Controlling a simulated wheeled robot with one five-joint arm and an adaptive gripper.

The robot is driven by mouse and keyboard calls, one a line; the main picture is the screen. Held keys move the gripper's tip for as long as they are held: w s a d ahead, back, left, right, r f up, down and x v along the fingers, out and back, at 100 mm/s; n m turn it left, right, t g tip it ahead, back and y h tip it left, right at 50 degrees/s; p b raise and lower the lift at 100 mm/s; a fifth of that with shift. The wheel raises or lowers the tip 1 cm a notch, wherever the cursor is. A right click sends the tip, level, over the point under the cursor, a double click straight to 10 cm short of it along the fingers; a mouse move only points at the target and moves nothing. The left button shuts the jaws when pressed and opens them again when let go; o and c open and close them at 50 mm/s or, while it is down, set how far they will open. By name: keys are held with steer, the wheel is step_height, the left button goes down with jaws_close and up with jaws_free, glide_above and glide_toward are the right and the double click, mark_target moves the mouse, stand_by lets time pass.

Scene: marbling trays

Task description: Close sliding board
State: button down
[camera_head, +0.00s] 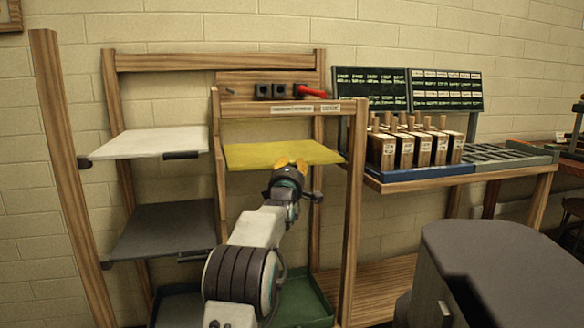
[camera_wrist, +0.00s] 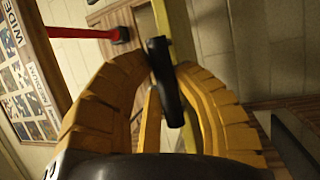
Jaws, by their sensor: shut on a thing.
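The yellow sliding board (camera_head: 262,154) lies flat in the wooden rack, in the upper right bay of the head view. My gripper (camera_head: 291,165) is at the front edge of this board. In the wrist view the yellow fingers of my gripper (camera_wrist: 165,72) are closed around a black bar-shaped handle (camera_wrist: 163,65). The yellow edge of the board (camera_wrist: 181,35) shows right behind the handle. My gripper hides the handle in the head view. How far the board stands out of the rack is hard to tell.
A white board (camera_head: 150,143) and a dark grey board (camera_head: 160,230) sit in the left bays. A green tray (camera_head: 305,305) is below. A red-handled tool (camera_head: 311,92) is on the upper rail. Several wooden blocks (camera_head: 405,152) stand on the right shelf.

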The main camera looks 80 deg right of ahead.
steer(key=shift+w+f, duration=0.1)
steer(key=shift+w, duration=0.05)
steer(key=c, duration=1)
jaws_free()
steer(key=shift+d, duration=0.1)
steer(key=shift+o, duration=0.2)
steer(key=a+f, duration=0.2)
steer(key=a, duration=0.9)
steer(key=shift+a, duration=0.4)
steer(key=shift+w+f, duration=0.1)
